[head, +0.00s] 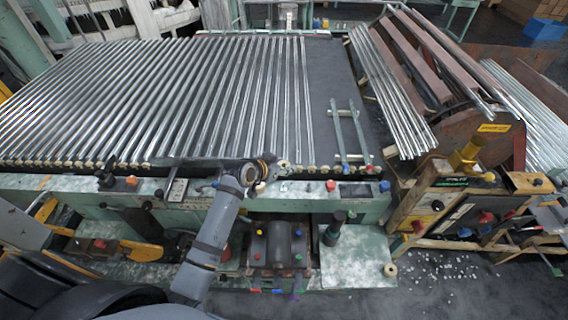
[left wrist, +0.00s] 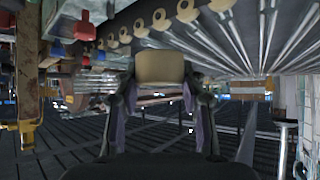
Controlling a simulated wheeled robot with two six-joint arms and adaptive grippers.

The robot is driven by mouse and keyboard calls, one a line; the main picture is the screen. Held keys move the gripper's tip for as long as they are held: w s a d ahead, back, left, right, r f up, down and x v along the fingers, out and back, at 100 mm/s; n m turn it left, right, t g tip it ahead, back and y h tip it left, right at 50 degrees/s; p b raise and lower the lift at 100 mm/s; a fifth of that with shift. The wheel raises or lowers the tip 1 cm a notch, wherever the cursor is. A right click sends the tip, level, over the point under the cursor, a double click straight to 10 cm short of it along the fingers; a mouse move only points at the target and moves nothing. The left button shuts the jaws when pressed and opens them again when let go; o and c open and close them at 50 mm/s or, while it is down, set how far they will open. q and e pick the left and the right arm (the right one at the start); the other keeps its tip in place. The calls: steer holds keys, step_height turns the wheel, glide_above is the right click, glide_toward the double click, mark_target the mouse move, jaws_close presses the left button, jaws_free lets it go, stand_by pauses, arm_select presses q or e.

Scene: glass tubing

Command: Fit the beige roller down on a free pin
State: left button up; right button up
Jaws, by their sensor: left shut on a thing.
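My left gripper (head: 280,168) is over the front edge of the glass tubing table in the head view. In the left wrist view, my left gripper (left wrist: 160,88) is shut on a beige roller (left wrist: 160,66), with a finger on each side. The held roller is too small to make out clearly in the head view. A row of beige rollers (head: 75,164) runs along the table's front edge. This row also shows in the left wrist view (left wrist: 160,20), beyond the held roller and apart from it. I cannot tell which pin is free. My right gripper is not in view.
Long glass tubes (head: 180,95) cover most of the table, with a dark bare strip (head: 330,85) at right. A green frame (head: 340,135) stands on that strip. A control panel with a red knob (head: 331,185) lies along the front. Another beige piece (head: 391,270) is at the lower right.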

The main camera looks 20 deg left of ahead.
mark_target(284, 183)
arm_select(q)
steer(key=shift+f+b, duration=0.45)
steer(key=shift+f, duration=0.4)
step_height(284, 183, down, 3)
steer(key=shift+r+b, duration=0.1)
steer(key=shift+b, duration=0.9)
steer(key=shift+f+b, duration=0.4)
steer(key=shift+f, duration=0.3)
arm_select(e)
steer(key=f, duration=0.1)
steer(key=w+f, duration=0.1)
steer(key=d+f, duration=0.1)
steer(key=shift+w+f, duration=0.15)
arm_select(q)
steer(key=shift+r+p, duration=0.1)
steer(key=shift+p, duration=0.2)
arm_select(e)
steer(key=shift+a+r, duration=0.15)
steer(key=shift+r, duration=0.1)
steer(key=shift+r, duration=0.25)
arm_select(q)
steer(key=shift+p, duration=0.45)
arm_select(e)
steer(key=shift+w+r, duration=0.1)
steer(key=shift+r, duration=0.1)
arm_select(q)
steer(key=shift+f+b, duration=1.3)
steer(key=shift+f, duration=0.6)
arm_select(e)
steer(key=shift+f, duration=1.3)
